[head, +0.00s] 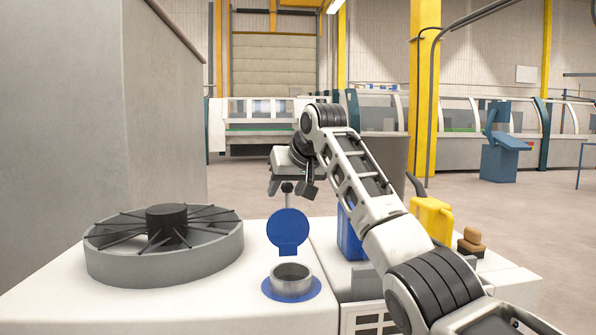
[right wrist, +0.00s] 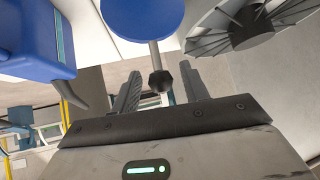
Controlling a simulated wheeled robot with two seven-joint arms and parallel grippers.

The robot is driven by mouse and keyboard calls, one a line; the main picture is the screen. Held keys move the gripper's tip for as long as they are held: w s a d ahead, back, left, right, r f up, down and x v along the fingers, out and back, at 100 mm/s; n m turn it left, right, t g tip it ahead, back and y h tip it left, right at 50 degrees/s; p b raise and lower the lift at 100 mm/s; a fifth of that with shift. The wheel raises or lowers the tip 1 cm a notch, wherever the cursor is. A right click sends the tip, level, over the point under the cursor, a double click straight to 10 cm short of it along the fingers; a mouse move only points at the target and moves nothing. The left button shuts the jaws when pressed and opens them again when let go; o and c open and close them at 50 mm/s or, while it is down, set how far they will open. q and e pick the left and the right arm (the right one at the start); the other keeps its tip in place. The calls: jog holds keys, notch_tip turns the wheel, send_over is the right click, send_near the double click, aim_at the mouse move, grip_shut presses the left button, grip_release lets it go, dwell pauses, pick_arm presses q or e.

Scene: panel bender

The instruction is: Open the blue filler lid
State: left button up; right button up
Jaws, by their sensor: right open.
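The blue filler lid (head: 288,228) stands raised behind the round metal filler neck (head: 291,278), whose mouth is uncovered. A thin rod with a dark knob (head: 287,187) sticks up beyond the lid's top edge. My right gripper (head: 290,190) is open behind and above the lid, with a finger on each side of the knob. In the right wrist view the lid (right wrist: 143,15) is at the top, and the knob (right wrist: 161,79) lies between the open fingers, apart from both. My left gripper is not in view.
A round finned fan housing (head: 105,262) stands left of the filler on the white top (head: 200,312). A blue container (head: 350,238) and a yellow jug (head: 432,217) are to the right, partly behind my right arm. A grey wall (head: 65,130) rises at the left.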

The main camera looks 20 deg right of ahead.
pick_arm(q)
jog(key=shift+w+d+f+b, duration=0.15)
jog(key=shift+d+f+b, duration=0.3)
jog(key=shift+b, duration=1)
pick_arm(e)
jog(key=v, duration=1.5)
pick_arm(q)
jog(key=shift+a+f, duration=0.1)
pick_arm(e)
jog(key=shift+s, duration=0.1)
